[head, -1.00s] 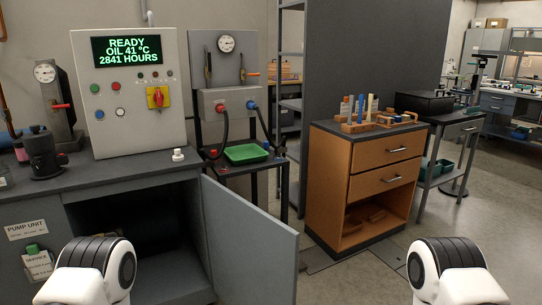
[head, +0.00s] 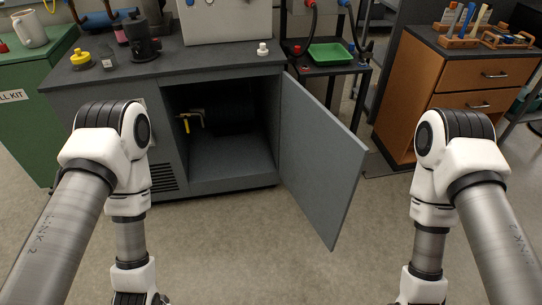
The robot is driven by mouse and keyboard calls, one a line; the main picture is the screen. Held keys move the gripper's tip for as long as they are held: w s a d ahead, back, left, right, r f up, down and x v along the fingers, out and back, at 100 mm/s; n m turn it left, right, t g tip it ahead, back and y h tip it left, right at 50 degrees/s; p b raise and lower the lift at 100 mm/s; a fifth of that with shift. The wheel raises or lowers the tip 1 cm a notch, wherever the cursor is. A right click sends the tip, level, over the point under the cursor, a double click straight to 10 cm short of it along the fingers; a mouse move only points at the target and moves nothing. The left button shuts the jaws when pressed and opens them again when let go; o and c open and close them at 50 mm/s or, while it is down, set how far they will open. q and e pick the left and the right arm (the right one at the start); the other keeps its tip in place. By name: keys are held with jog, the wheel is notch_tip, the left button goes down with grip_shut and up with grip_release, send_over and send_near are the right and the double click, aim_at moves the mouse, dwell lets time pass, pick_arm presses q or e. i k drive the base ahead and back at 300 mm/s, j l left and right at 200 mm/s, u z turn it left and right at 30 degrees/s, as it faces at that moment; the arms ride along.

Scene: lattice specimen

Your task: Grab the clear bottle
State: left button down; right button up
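I cannot make out a clear bottle for certain in the head view. A small greyish, glassy-looking object (head: 108,60) stands on the dark counter between a yellow object and a black device; it is too small to tell what it is. Both of my arms reach forward and down, the left on the left side and the right on the right side. Both grippers are out of sight below the bottom edge.
The grey cabinet door (head: 318,160) stands open, jutting into the floor space. Inside is a yellow-handled valve (head: 190,120). A green tray (head: 329,54) sits on a black stand. A green cabinet (head: 30,110) is left, a wooden drawer unit (head: 455,85) right. The front floor is clear.

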aim_at(106, 54)
jog(key=i+l+u, duration=0.2)
jog(key=l+u, duration=0.15)
jog(key=i+l+u, duration=0.1)
jog(key=l+u, duration=0.2)
jog(key=i+l+u, duration=0.1)
jog(key=l+u, duration=0.55)
jog(key=l, duration=0.75)
jog(key=k+l, duration=0.1)
jog(key=l, duration=0.45)
jog(key=k+l+u, duration=0.1)
jog(key=l, duration=0.95)
jog(key=k, duration=0.25)
jog(key=k+l, duration=0.1)
jog(key=l, duration=0.2)
jog(key=u, duration=0.45)
jog(key=i+j+u, duration=0.1)
jog(key=u, duration=0.85)
jog(key=i+j+u, duration=0.1)
jog(key=u, duration=0.35)
jog(key=i, duration=1.85)
jog(key=i+z, duration=0.4)
jog(key=i+j+z, duration=0.4)
jog(key=i, duration=0.15)
jog(key=i+j+z, duration=0.75)
jog(key=i, duration=0.05)
